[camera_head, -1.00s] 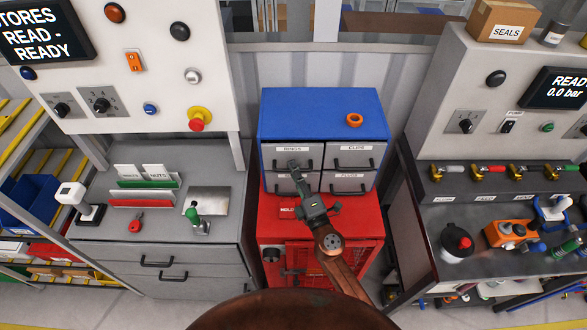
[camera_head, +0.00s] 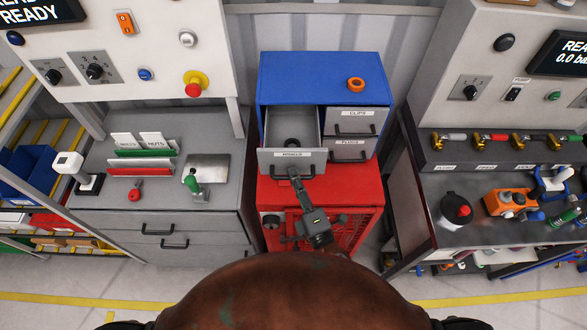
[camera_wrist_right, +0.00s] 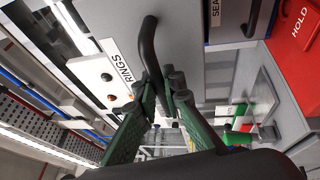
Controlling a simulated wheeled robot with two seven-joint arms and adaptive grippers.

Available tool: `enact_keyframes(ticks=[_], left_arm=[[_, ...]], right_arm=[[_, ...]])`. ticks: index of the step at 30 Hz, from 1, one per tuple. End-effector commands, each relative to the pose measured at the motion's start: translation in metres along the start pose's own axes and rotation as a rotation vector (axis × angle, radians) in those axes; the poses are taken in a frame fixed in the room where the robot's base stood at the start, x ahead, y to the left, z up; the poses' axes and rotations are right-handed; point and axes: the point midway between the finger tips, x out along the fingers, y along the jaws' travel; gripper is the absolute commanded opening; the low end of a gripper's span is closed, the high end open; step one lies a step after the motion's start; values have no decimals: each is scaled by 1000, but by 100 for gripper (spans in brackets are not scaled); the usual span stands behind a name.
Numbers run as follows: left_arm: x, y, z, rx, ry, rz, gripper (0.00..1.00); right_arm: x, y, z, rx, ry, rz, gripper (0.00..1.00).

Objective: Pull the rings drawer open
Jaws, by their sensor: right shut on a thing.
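The rings drawer (camera_head: 291,158), labelled RINGS, is the upper left one in the blue cabinet (camera_head: 318,68). It stands well out from the cabinet, and its grey inside shows with a dark ring (camera_head: 292,144) in it. My right gripper (camera_head: 294,173) is at the drawer's front and is shut on its black handle (camera_wrist_right: 148,45). The right wrist view shows the green fingers (camera_wrist_right: 165,88) closed around one end of the handle, below the RINGS label (camera_wrist_right: 121,66). My left gripper is not in view.
The CLIPS drawer (camera_head: 354,115) and the PLUGS drawer (camera_head: 349,144) are shut at the right. An orange ring (camera_head: 356,84) lies on the cabinet top. The red cabinet (camera_head: 369,192) stands below. Benches flank it on both sides.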

Motion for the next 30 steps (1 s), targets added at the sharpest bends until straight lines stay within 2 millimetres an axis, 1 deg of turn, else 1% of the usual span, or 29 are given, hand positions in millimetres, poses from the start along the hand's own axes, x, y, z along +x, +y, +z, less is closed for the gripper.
enact_keyframes(ticks=[10, 11, 14, 15, 24, 26, 30], left_arm=[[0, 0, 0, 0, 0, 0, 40], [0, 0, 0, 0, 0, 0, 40], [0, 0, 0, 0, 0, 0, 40], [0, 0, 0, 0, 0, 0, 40], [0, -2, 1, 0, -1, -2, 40], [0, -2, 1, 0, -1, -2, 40], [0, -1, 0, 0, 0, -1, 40]], right_arm=[[-1, 0, 0, -1, 0, -1, 0], [-1, 0, 0, -1, 0, -1, 9], [-1, 0, 0, -1, 0, -1, 16], [-1, 0, 0, -1, 0, -1, 17], [-3, 0, 0, -1, -1, 0, 17], [-6, 0, 0, 1, -2, 0, 17], [-18, 0, 1, 0, -4, 0, 17]])
